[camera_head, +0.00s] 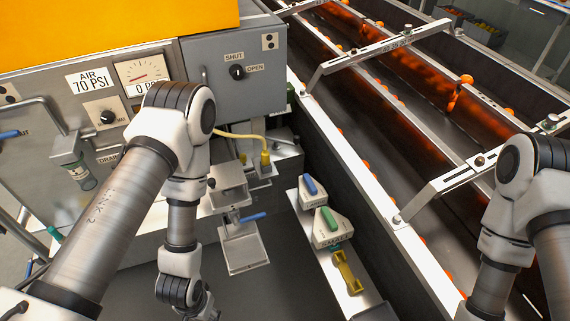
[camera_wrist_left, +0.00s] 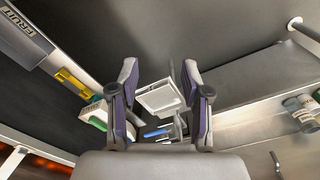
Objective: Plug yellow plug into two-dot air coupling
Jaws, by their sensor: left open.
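Another dotted plate (camera_head: 9,94) is at the left edge. My left gripper (camera_head: 195,304) hangs low at the bottom, in front of and below the plug, partly cut off. In the left wrist view its fingers (camera_wrist_left: 160,88) are apart and empty. My right arm enters at right; its gripper is outside the frame.
A narrow shelf holds a blue-handled block (camera_head: 311,192), a green-handled block (camera_head: 331,226) and a yellow tool (camera_head: 347,272). A metal tray with a blue handle (camera_head: 253,217) juts out below the plug. The conveyor rail (camera_head: 367,177) borders the right side.

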